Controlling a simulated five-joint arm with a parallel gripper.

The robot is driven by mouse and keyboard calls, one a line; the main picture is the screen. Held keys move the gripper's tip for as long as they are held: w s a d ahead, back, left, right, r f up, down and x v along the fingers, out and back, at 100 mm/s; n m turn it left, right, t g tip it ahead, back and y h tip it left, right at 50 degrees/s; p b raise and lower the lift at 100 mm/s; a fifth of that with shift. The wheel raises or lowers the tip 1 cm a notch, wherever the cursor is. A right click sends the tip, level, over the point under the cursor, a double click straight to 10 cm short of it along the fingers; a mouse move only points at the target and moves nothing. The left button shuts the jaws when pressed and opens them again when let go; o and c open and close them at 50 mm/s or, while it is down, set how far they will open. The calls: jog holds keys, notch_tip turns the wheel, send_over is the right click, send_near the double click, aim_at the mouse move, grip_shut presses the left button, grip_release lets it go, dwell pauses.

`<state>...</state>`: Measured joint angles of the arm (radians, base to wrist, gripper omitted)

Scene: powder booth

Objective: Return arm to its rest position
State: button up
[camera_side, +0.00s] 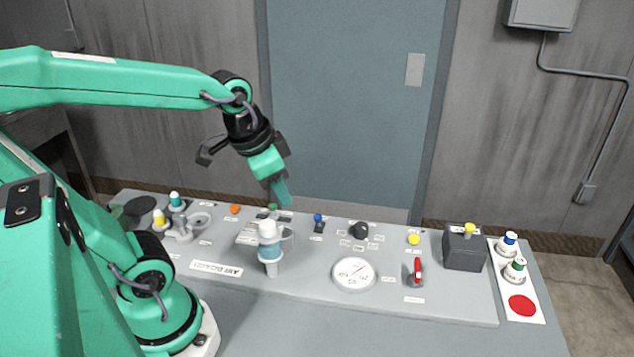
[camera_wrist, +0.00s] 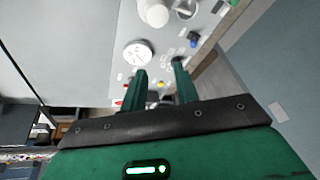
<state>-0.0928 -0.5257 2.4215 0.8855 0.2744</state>
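My arm reaches out from the left in the side view. My gripper (camera_side: 281,190) points down above the back part of the grey control panel (camera_side: 310,284), clear of its surface as far as I can tell. In the wrist view my gripper (camera_wrist: 159,66) shows two green fingers with a gap between them, and nothing is held there.
The panel carries a round gauge (camera_side: 354,274), a red lever switch (camera_side: 417,271), a black knob (camera_side: 359,231) and a dark box with a yellow button (camera_side: 465,250). Air above the panel's right is free.

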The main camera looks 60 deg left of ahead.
jog(key=shift+s+d+r+n+t, duration=0.3)
jog(key=shift+s+d+n, duration=0.1)
jog(key=shift+s, duration=0.15)
jog(key=shift+s+d+r+n+t, duration=0.15)
jog(key=shift+s+d+r+n, duration=0.1)
jog(key=shift+s+d+r, duration=0.2)
jog(key=shift+s+d+r+n+t, duration=0.25)
jog(key=shift+s+d+n, duration=0.1)
jog(key=shift+s, duration=0.25)
